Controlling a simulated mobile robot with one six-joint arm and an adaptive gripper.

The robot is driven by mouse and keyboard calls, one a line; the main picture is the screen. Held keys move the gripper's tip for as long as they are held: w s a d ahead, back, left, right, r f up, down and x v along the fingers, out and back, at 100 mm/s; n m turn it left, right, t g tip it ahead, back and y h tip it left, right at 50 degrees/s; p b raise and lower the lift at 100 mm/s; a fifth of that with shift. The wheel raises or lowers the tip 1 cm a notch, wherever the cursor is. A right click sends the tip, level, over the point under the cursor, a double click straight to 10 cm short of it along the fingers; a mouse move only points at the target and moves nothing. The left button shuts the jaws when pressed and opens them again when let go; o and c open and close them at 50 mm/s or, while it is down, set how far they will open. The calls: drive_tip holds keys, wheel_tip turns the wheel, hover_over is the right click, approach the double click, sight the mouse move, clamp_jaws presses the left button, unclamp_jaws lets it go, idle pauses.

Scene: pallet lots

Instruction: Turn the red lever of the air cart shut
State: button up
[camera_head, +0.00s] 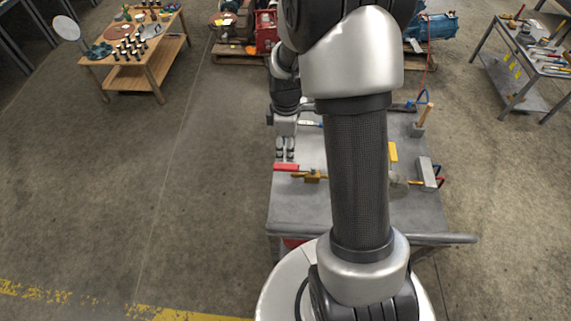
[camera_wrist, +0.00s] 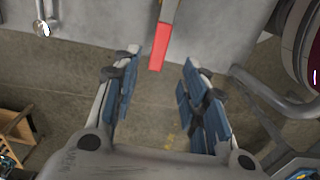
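The air cart (camera_head: 300,213) is a grey metal table in the middle of the head view, partly hidden by my arm. The red lever (camera_head: 286,167) lies along its left part and points left from a brass valve (camera_head: 312,176). My gripper (camera_head: 285,150) is just beyond the lever in the head view, fingers pointing toward it. In the wrist view my gripper (camera_wrist: 160,62) is open and empty. The red lever (camera_wrist: 160,46) shows near the gap between the fingertips, closer to the left one. I cannot tell whether it touches either finger.
On the cart's right are a yellow block (camera_head: 393,152), a grey box (camera_head: 428,173) with coloured handles, and a wooden-handled tool (camera_head: 425,115). A wooden bench (camera_head: 133,76) stands at back left, a grey tool table (camera_head: 516,62) at back right. The floor left of the cart is clear.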

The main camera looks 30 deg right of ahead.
sight(286, 166)
wheel_tip(286, 166, down, 9)
drive_tip(key=shift+b, duration=1.1)
drive_tip(key=shift+c, duration=0.4)
clamp_jaws()
